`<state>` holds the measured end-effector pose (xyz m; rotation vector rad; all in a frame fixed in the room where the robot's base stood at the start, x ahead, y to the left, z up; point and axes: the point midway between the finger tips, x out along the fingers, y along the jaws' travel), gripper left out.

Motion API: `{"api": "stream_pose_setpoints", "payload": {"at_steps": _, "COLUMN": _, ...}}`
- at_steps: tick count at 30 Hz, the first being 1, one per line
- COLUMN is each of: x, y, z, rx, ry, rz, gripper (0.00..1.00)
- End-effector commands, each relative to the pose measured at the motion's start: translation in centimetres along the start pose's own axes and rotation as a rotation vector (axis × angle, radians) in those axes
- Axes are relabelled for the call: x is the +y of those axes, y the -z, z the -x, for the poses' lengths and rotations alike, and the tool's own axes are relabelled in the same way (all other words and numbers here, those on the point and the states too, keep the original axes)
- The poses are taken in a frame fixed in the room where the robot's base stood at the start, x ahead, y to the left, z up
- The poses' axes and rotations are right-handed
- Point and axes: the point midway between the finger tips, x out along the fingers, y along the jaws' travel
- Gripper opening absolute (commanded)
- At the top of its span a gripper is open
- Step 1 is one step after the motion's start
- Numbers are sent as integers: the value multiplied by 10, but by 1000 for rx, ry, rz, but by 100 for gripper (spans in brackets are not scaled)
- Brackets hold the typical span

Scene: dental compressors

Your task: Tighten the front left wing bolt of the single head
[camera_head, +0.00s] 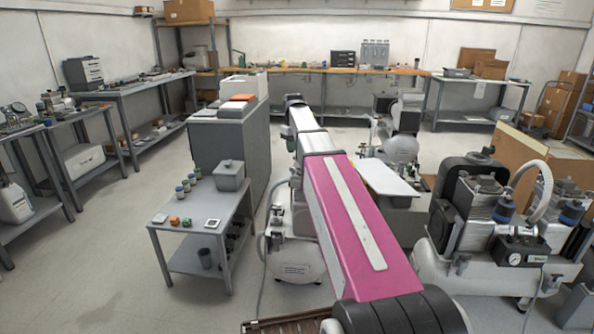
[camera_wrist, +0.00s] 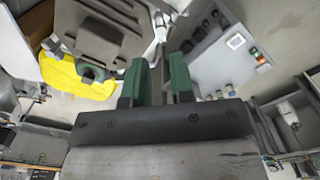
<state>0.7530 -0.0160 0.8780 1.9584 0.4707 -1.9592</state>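My gripper (camera_wrist: 157,78) shows in the wrist view, with two green fingers apart and nothing clearly held between them. A dark grey ribbed part (camera_wrist: 98,30) and a yellow part (camera_wrist: 75,78) lie beyond the fingers at the left. I cannot tell which machine they belong to. In the head view my arm covers much of a compressor with a white tank (camera_head: 298,262). Another compressor (camera_head: 400,145) with a white tank stands farther back. Which one is the single head is not clear, and I cannot make out a wing bolt. My gripper is hidden in the head view.
A large compressor (camera_head: 485,225) with a gauge and hose stands close at the right. A low grey table (camera_head: 195,235) with small jars, a box and small parts stands left of my arm. A tall grey cabinet (camera_head: 225,145) is behind it. The floor at the lower left is clear.

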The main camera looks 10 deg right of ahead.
Motion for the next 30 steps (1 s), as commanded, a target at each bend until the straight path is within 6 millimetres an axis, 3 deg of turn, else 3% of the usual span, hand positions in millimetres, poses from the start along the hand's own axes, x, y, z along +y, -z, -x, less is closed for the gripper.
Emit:
{"api": "stream_pose_setpoints", "payload": {"at_steps": 9, "x": 0, "y": -1, "z": -55, "rx": -2, "ry": 1, "rz": 0, "gripper": 22}}
{"api": "stream_pose_setpoints", "payload": {"at_steps": 15, "x": 0, "y": 0, "z": -80, "rx": -1, "ry": 0, "rz": 0, "gripper": 22}}
{"api": "stream_pose_setpoints", "payload": {"at_steps": 21, "x": 0, "y": 0, "z": -91, "rx": 0, "ry": 0, "rz": 0, "gripper": 22}}
{"api": "stream_pose_setpoints", "payload": {"at_steps": 30, "x": 0, "y": 0, "z": -92, "rx": 1, "ry": 0, "rz": 0, "gripper": 19}}
